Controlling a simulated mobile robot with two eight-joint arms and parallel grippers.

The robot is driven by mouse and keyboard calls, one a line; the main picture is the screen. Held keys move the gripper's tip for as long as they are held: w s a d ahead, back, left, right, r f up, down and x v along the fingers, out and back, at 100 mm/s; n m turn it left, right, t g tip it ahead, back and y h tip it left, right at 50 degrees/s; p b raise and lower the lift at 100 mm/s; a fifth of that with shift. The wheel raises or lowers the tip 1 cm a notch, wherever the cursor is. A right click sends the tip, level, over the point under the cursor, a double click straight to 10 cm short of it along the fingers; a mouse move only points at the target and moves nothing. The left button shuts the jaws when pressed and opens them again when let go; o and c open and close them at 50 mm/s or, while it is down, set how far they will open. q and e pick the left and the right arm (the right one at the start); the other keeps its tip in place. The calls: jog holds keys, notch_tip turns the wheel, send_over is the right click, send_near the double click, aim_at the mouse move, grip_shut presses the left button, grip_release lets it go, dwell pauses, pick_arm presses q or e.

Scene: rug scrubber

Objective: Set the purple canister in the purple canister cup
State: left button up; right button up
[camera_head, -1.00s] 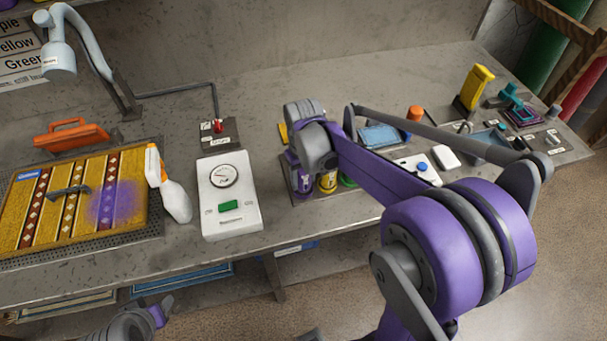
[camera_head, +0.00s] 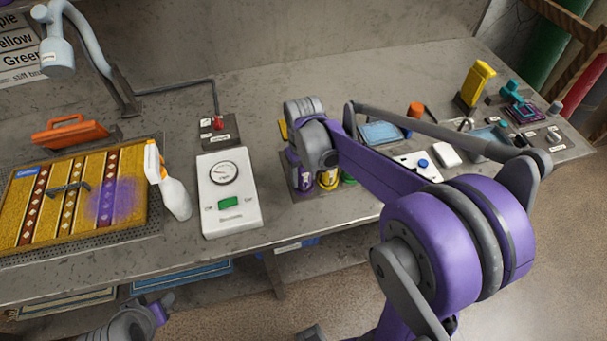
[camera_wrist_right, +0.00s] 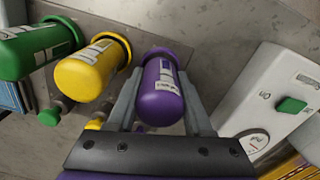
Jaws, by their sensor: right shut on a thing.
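The purple canister (camera_head: 301,183) stands at the left of a row of canisters near the front edge of the bench. In the right wrist view the purple canister (camera_wrist_right: 162,88) is between the two fingers of my right gripper (camera_wrist_right: 160,112), which is shut on it. Its far end meets a dark round ring at the bench, which looks like its cup (camera_wrist_right: 160,53); I cannot tell how fully it is seated. In the head view my right wrist hides much of the canister. My left gripper (camera_head: 160,308) shows only partly at the bottom left.
The yellow canister (camera_head: 328,179) and green canister (camera_head: 348,180) stand close beside the purple one. A white meter box (camera_head: 229,190) with a green switch is to the left. A spray bottle (camera_head: 168,180) and a striped rug (camera_head: 80,200) lie farther left.

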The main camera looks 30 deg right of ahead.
jog(key=shift+f, duration=0.45)
jog(key=o, duration=1.3)
jog(key=shift+o, duration=0.2)
notch_tip(320, 180, up, 11)
jog(key=shift+f, duration=0.1)
